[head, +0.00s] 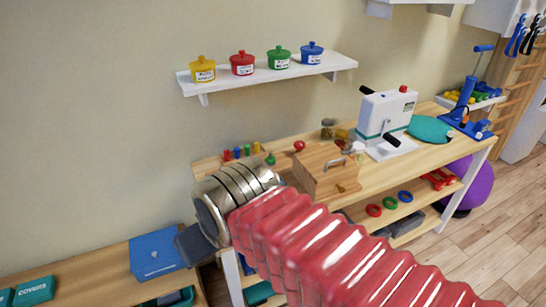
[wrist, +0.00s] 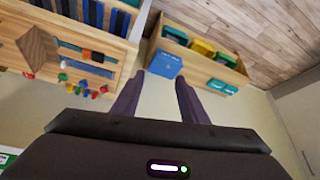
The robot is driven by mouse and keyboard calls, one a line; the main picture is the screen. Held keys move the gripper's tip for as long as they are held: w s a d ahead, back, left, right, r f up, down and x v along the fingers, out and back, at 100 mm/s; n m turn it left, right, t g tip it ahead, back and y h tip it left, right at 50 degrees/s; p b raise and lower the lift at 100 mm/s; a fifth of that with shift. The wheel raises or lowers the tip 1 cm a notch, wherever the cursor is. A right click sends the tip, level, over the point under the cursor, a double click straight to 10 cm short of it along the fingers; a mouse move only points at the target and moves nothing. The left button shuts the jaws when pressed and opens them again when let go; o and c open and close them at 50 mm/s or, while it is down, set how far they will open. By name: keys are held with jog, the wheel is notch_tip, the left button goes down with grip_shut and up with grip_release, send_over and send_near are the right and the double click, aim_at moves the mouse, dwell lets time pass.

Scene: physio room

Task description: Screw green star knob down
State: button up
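A small green knob-like thing (head: 270,159) stands on the workbench (head: 375,180) in the head view, just behind my arm. Whether it is star-shaped or on a thread is too small to tell. A red knob (head: 299,145) stands to its right, beside a wooden block with a metal handle (head: 325,170). My gripper (head: 195,243) is left of the workbench, apart from the green thing, and partly hidden by my wrist. In the wrist view my gripper (wrist: 158,86) has its two fingers spread with nothing between them; small coloured parts (wrist: 83,88) lie to its left.
Several coloured pegs (head: 241,152) stand at the bench's back left. A white machine with black handles (head: 386,112) stands further right. A wall shelf (head: 265,75) with several lidded pots hangs above. A low wooden unit with a blue box (head: 155,253) is at the lower left.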

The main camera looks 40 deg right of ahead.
jog(key=shift+o, duration=0.8)
jog(key=shift+w+d+r, duration=0.15)
jog(key=shift+w+r, duration=0.05)
jog(key=shift+w, duration=0.1)
jog(key=shift+o, duration=0.5)
jog(key=w+d+r, duration=0.3)
jog(key=w+d, duration=0.3)
jog(key=w, duration=0.5)
jog(key=shift+r+g, duration=0.3)
jog(key=shift+r, duration=0.1)
jog(key=w+d, duration=1)
jog(key=d, duration=0.1)
jog(key=w+d+f, duration=0.3)
jog(key=d, duration=0.3)
jog(key=w+d+f, duration=0.2)
jog(key=w+d, duration=0.1)
jog(key=d, duration=0.4)
send_near(272, 159)
jog(key=w+v, duration=0.1)
jog(key=v, duration=0.5)
jog(key=shift+s+a+g, duration=0.1)
jog(key=shift+g, duration=0.2)
jog(key=shift+f, duration=0.1)
jog(key=x, duration=1.3)
jog(key=shift+f, duration=0.25)
